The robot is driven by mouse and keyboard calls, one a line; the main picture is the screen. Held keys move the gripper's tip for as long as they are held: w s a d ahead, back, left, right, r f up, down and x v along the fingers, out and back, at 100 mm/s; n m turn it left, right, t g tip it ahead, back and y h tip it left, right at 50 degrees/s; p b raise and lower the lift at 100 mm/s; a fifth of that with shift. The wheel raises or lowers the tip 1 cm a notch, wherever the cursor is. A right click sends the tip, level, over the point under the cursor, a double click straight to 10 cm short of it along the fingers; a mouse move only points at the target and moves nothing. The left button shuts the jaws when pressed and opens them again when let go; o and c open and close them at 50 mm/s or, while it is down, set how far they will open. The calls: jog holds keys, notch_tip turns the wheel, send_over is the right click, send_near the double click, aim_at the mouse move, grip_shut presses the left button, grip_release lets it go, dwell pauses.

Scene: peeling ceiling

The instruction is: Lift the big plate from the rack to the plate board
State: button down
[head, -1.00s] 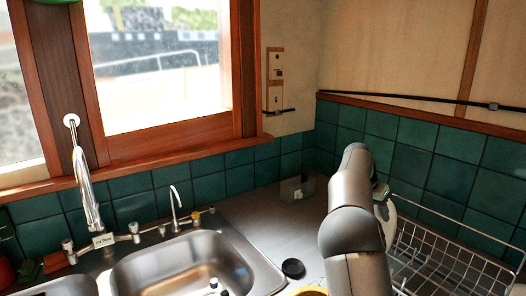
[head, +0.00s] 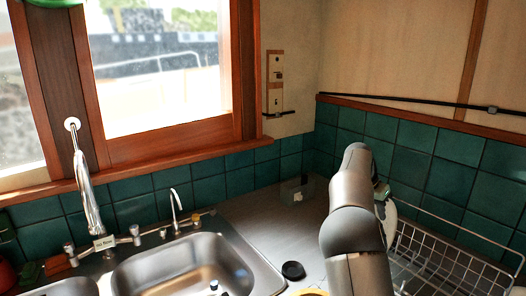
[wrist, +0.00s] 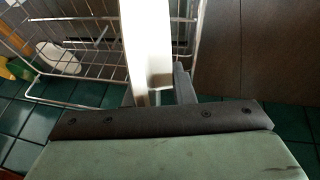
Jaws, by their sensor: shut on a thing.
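The big plate (wrist: 146,45) shows in the wrist view as a pale upright band, seen nearly edge-on. My gripper (wrist: 160,92) is shut on its near edge, with a finger on each side. In the head view a white piece of the plate (head: 390,220) shows just right of my arm, and the rest is hidden behind it. The wire rack (head: 452,258) stands at the right along the tiled wall. It also shows in the wrist view (wrist: 98,58), where the plate stands upright beside and across its wires. I cannot make out the plate board in either view.
A steel sink (head: 185,268) with taps lies left of my arm. A black round plug (head: 293,270) and a small clear box (head: 297,190) sit on the counter. A yellow item (wrist: 18,66) and a white item (wrist: 60,57) show near the rack. Counter between sink and arm is mostly clear.

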jog(key=shift+r+p, duration=2.25)
jog(key=shift+r, duration=3.5)
